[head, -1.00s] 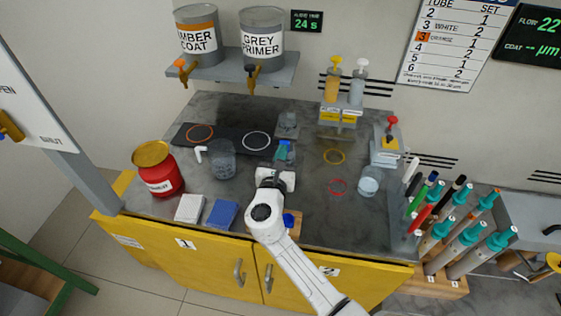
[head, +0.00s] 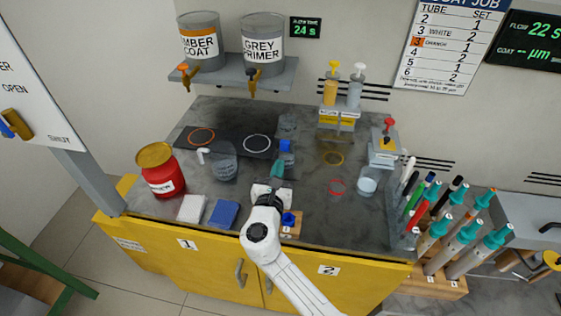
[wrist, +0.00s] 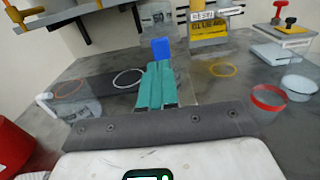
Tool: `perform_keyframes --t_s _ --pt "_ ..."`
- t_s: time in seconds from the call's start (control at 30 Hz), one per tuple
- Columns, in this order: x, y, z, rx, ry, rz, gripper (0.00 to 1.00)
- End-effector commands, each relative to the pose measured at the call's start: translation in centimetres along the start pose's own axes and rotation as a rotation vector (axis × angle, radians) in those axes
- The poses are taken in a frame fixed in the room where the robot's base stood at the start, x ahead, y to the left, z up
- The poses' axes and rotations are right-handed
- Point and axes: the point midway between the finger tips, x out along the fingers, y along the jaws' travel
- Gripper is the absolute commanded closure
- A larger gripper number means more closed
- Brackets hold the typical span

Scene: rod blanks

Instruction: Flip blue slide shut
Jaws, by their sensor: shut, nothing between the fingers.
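At the left edge of the head view, a white board (head: 35,105) carries the words OPEN and SHUT. A blue slide (head: 5,130) shows on it, partly cut off by the frame, beside a yellow-orange one (head: 17,124). The blue slide sits nearer the OPEN word than the SHUT word. My gripper (head: 277,166) is far to its right, over the middle of the bench. Its teal fingers are together and hold nothing; they also show in the wrist view (wrist: 156,75). The board's slides are not in the wrist view.
A grey post (head: 88,175) stands below the board.

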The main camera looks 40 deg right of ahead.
Motion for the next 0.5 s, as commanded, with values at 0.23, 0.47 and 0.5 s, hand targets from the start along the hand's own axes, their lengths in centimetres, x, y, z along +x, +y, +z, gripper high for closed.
perform_keyframes --t_s 0.23,0.47,0.5 --pt "-4.4 0.1 -0.2 -0.002 0.0 0.003 1.0" --pt "-7.1 0.0 -0.1 -0.001 0.0 0.001 1.0" --pt "-7.3 0.1 -0.1 -0.002 0.0 0.002 1.0"
